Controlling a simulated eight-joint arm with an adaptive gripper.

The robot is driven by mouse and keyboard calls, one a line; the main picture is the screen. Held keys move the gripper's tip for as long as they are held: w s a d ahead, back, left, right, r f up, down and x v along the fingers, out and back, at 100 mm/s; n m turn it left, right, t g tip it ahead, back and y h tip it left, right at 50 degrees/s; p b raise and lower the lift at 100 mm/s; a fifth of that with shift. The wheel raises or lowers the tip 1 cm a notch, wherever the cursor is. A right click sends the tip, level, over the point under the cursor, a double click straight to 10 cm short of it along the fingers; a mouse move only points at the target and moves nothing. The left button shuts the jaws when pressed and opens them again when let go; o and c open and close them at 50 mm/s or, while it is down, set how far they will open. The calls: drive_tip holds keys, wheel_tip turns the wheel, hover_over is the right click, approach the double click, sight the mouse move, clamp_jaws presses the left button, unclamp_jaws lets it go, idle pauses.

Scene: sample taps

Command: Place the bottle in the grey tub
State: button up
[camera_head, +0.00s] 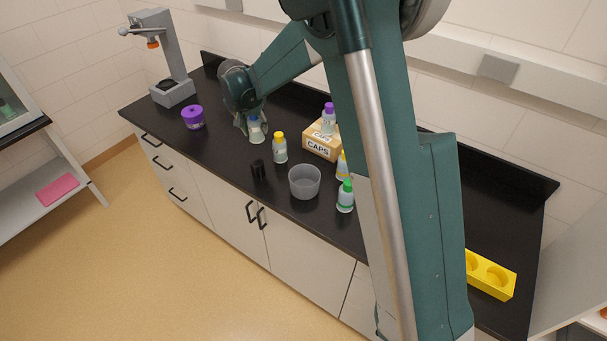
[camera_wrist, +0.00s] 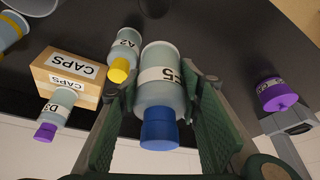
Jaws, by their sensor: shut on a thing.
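My gripper (camera_head: 242,121) is shut on a clear bottle (camera_head: 257,133) with a blue cap, over the left part of the black counter. A part of the tub (camera_wrist: 36,5) shows at the wrist view's top left corner.
A CAPS box (camera_head: 322,143), a purple-capped bottle (camera_head: 329,118) and a green-capped bottle (camera_head: 346,196) are nearby. A purple container (camera_head: 193,117) stands left.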

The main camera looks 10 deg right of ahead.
drive_tip(key=s+d+r+m, duration=0.2)
drive_tip(key=s+d+r, duration=0.1)
drive_tip(key=s+d, duration=0.6)
drive_tip(key=s+d+r+m+g+h+p, duration=0.1)
drive_tip(key=s+d+r+m, duration=0.1)
drive_tip(key=s+d, duration=0.6)
drive_tip(key=shift+s+d+r+m+h, duration=0.3)
drive_tip(key=shift+s+d+r+m, duration=0.1)
drive_tip(key=shift+s, duration=0.85)
drive_tip(key=shift+f, duration=2.95)
drive_tip(key=shift+f, duration=0.1)
wheel_tip(320, 180, down, 4)
drive_tip(key=shift+f+b, duration=0.35)
drive_tip(key=shift+f, duration=0.1)
